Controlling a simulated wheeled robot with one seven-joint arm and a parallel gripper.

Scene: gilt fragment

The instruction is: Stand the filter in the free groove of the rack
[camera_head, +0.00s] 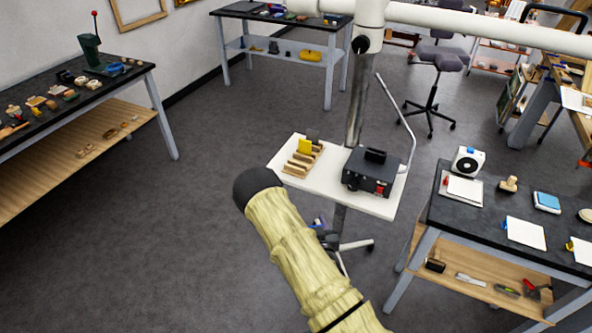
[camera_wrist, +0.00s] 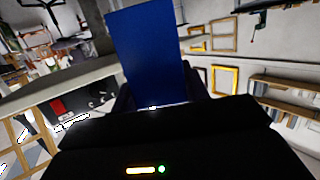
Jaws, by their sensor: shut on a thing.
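In the wrist view my gripper (camera_wrist: 158,103) is shut on a flat blue filter (camera_wrist: 150,50), which stands out beyond the fingers. The filter's lower edge is hidden between the jaws. In the head view the wooden rack (camera_head: 292,168) sits at the left of a white tray. A yellow filter (camera_head: 305,146) and a dark one (camera_head: 313,134) stand toward its far end. The slots at its near end look empty. My gripper and the held filter are not clearly visible in the head view. The rack cannot be made out in the wrist view.
The white tray (camera_head: 335,192) also carries a black box (camera_head: 371,174) with a red switch, right of the rack. A metal pole (camera_head: 355,115) and thin bent tube (camera_head: 400,110) rise beside it. Workbenches (camera_head: 75,85) stand left and right (camera_head: 480,220). Floor left of the tray is clear.

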